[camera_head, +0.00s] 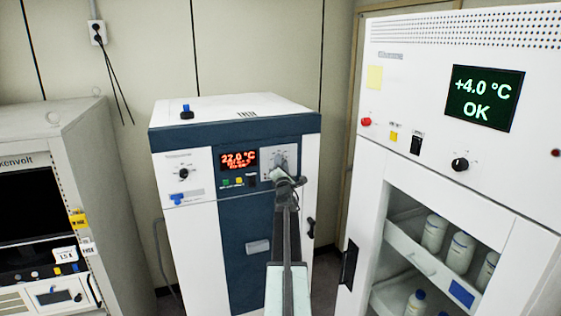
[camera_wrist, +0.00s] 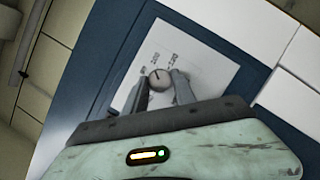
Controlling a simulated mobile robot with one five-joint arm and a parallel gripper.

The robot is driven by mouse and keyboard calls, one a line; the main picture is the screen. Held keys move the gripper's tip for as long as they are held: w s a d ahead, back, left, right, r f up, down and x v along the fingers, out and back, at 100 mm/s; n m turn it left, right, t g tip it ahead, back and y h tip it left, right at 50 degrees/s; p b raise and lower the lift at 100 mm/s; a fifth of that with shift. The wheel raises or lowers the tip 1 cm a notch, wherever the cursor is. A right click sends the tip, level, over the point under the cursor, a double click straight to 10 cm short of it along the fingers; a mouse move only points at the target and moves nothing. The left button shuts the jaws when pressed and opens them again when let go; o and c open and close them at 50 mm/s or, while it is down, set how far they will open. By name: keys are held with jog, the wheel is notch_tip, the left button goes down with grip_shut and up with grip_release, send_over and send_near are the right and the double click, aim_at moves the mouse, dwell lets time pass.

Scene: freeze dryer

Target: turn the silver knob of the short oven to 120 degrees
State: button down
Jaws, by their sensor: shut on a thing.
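The short oven (camera_head: 235,240) is a white and dark blue cabinet in the middle of the head view. Its red display (camera_head: 238,160) reads 22.0 °C. The silver knob (camera_wrist: 160,79) sits on a white dial plate (camera_wrist: 208,68) with printed numbers. In the head view the plate (camera_head: 266,158) is at the right of the panel, and my arm partly covers it. My gripper (camera_wrist: 162,88) is shut on the silver knob, with one finger on each side. The wrist view is tilted, and the knob's exact angle is hard to read.
A tall white cabinet (camera_head: 425,80) with a +4.0 °C display and open shelves of bottles stands to the right. A grey unit (camera_head: 60,135) with a dark screen stands to the left. A black knob (camera_head: 183,174) is on the oven's left panel.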

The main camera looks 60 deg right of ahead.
jog(key=shift+w+r+m+g+y+p, duration=0.15)
jog(key=shift+m+g+p, duration=0.4)
jog(key=shift+m, duration=0.6)
jog(key=shift+s+m+g+y+p, duration=0.1)
jog(key=shift+m+g+p, duration=0.15)
jog(key=shift+m+p, duration=0.7)
jog(key=shift+w+r+m+g+y+p, duration=0.15)
jog(key=shift+m+g+p, duration=0.3)
jog(key=shift+m, duration=0.85)
jog(key=shift+s+f, duration=0.1)
jog(key=shift+f, duration=0.05)
jog(key=shift+a, duration=0.1)
jog(key=c, duration=1)
grip_release()
